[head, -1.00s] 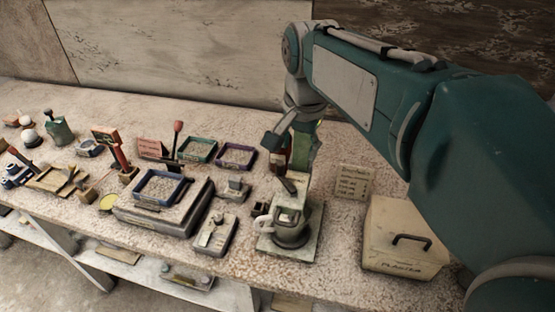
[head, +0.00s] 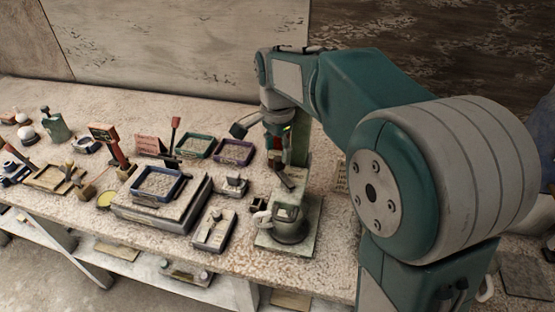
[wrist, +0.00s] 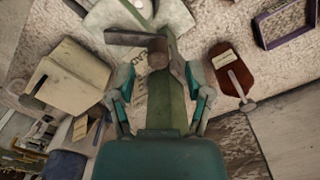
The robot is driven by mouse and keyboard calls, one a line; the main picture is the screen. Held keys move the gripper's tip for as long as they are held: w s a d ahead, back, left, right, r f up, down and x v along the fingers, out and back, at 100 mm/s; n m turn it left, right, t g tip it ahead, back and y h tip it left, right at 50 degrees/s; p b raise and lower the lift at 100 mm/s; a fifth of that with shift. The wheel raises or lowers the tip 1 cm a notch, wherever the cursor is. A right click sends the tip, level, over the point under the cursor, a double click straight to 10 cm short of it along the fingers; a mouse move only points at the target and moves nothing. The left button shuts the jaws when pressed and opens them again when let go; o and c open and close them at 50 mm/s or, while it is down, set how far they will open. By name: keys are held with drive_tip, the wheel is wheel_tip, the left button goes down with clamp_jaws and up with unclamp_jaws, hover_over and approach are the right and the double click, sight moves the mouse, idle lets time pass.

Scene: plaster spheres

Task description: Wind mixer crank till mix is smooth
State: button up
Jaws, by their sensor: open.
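The mixer stands on the bench in the head view, with a grey-green base (head: 268,243), a bowl (head: 291,228) and a green upright post (head: 298,160). Its dark crank bar (head: 284,181) sits above the bowl. In the wrist view the bar (wrist: 125,38) ends near a round brown knob (wrist: 158,55), with the green post (wrist: 172,95) behind. My gripper (wrist: 160,76) is open, its fingers on either side of the knob and post; I cannot tell whether they touch. In the head view my gripper (head: 276,138) is above the crank. The mix inside the bowl cannot be made out.
A blue-rimmed tray (head: 160,198) on a grey machine and a small tray (head: 214,230) stand left of the mixer. Green and purple (head: 233,151) trays lie behind. A pale box (wrist: 65,78) and a red-brown object (wrist: 231,75) flank my gripper in the wrist view.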

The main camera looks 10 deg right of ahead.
sight(277, 158)
drive_tip(key=shift+f, duration=1.75)
clamp_jaws()
drive_tip(key=shift+s+a+n, duration=0.1)
drive_tip(key=shift+n, duration=0.2)
drive_tip(key=s+n, duration=0.3)
drive_tip(key=n, duration=0.4)
drive_tip(key=s+a+n, duration=0.1)
drive_tip(key=s+n, duration=0.1)
drive_tip(key=n, duration=0.5)
drive_tip(key=s+a+n, duration=0.1)
drive_tip(key=s+n, duration=0.2)
drive_tip(key=n, duration=0.4)
drive_tip(key=shift+s+a+n, duration=0.1)
drive_tip(key=shift+s+n, duration=0.2)
drive_tip(key=shift+s, duration=0.05)
drive_tip(key=shift+s+d+n, duration=0.3)
drive_tip(key=shift+d+n, duration=0.1)
drive_tip(key=shift+n, duration=0.6)
drive_tip(key=shift+s+d+n, duration=0.3)
drive_tip(key=shift+d+n, duration=0.05)
drive_tip(key=shift+n, duration=0.65)
